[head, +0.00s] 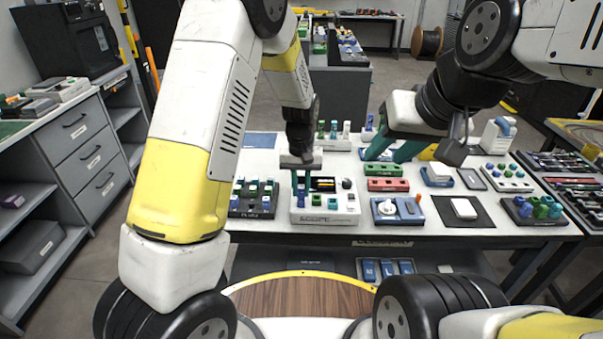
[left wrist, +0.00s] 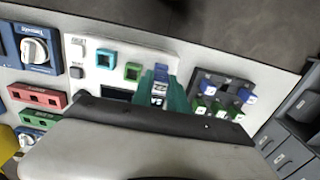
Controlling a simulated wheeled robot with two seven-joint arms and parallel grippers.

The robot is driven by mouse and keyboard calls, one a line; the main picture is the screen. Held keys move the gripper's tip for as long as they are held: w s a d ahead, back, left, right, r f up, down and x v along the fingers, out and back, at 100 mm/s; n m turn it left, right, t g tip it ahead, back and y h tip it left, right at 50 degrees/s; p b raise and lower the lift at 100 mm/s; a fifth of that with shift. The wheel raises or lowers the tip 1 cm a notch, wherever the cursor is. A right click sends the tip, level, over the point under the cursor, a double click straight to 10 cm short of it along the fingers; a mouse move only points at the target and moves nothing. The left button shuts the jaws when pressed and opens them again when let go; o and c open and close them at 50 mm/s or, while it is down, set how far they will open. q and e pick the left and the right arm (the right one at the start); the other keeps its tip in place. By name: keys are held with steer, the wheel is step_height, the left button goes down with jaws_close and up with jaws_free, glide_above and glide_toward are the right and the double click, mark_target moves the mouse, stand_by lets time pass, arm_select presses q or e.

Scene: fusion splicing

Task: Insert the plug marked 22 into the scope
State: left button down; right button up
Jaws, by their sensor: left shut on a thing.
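The scope (head: 325,215) is a white box with a dark screen and the word SCOPE on its front, on the table ahead. In the left wrist view its panel (left wrist: 120,50) shows a cyan and a green square socket. My left gripper (head: 300,188) is over the scope's left part, shut on a blue plug (left wrist: 160,74) with a pale label band, seen between the teal fingers. The plug is at the row of sockets; its lower end is hidden, so I cannot tell how deep it sits. The label's number is unreadable. My right gripper (head: 394,152) is open and empty above the table.
A dark rack (head: 250,205) with blue and green plugs stands left of the scope. Red (head: 388,185) and green (head: 392,169) socket blocks and a blue device with a white knob (head: 387,208) stand to the right.

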arm_select(q)
steer(key=shift+f, duration=0.7)
stand_by(0.4)
steer(key=c, duration=1.2)
jaws_free()
steer(key=shift+r, duration=0.1)
steer(key=shift+r, duration=2.9)
